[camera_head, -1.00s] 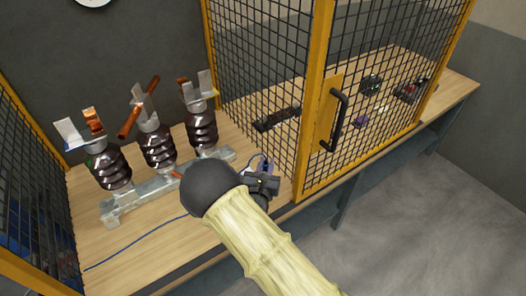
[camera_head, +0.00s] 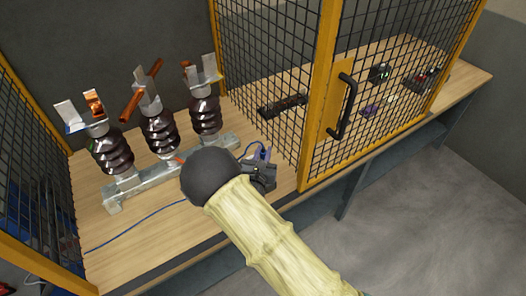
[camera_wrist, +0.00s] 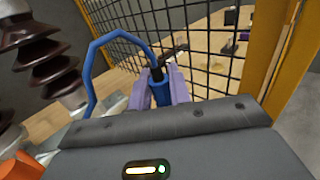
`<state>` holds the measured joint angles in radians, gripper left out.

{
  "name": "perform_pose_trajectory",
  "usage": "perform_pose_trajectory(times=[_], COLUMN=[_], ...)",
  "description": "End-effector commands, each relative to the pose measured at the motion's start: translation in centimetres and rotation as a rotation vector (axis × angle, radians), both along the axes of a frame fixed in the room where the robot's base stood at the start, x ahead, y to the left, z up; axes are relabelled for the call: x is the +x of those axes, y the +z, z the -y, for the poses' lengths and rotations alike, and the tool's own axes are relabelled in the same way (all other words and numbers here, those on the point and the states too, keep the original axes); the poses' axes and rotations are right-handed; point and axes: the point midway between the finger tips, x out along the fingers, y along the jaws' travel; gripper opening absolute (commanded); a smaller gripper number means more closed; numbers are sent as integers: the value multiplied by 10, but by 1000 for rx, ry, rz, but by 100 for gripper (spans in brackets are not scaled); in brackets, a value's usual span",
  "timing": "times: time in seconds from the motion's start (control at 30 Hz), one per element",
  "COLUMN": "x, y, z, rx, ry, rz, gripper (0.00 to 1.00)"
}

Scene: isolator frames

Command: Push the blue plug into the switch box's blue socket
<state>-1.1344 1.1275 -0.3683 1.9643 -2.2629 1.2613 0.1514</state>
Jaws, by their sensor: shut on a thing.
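My gripper (camera_wrist: 162,88) has pale purple fingers and is shut on the blue plug (camera_wrist: 160,97), with a blue cable looping from it to the left in the wrist view. In the head view the fingertips (camera_head: 262,155) show just beyond my dark wrist, in front of the yellow-framed mesh, and the plug is mostly hidden. The plug is held above the wooden bench, close to the mesh. I cannot make out the switch box or its blue socket for certain. Small dark boxes (camera_head: 379,73) stand behind the mesh on the right, too small to identify.
A yellow-framed mesh panel (camera_head: 266,70) and a mesh door with a black handle (camera_head: 345,105) stand between my gripper and the bench's right part. A dark strip (camera_head: 283,105) lies behind the mesh. Several brown insulators (camera_head: 160,132) stand on a grey bar at left.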

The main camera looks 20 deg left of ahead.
Motion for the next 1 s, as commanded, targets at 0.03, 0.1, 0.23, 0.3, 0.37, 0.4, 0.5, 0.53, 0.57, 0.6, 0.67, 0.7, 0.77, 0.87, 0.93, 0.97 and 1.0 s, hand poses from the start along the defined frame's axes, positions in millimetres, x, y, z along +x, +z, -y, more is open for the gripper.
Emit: perform_pose_trajectory(times=[0.03, 0.1, 0.23, 0.3, 0.37, 0.4, 0.5, 0.53, 0.57, 0.6, 0.67, 0.7, 0.77, 0.87, 0.93, 0.97, 1.0], x=[0, 0, 0, 0, 0, 0, 0, 0, 0, 0, 0, 0, 0, 0, 0, 0, 0], y=[-8, -13, -23, -27, -30, -31, -33, -33, -33, -33, -32, -32, -32, -32, -32, -32, -32], z=[0, 0, 0, 0, 0, 0, 0, 0, 0, 0, 0, 0, 0, 0, 0, 0, 0], rx=[0, 0, 1, 1, 1, 1, 1, 1, 1, 1, 1, 1, 1, 1, 1, 1, 1], ry=[-1, -1, -1, -1, -1, -1, -1, -1, -1, -1, -1, -1, -1, 0, 0, 0, 0], rz=[0, 1, 1, 1, 1, 1, 1, 1, 1, 1, 1, 1, 1, 1, 1, 1, 1], gripper=[0, 0, 0, 0, 0, 0, 0, 0, 0, 0, 0, 0, 0, 0, 0, 0, 0])
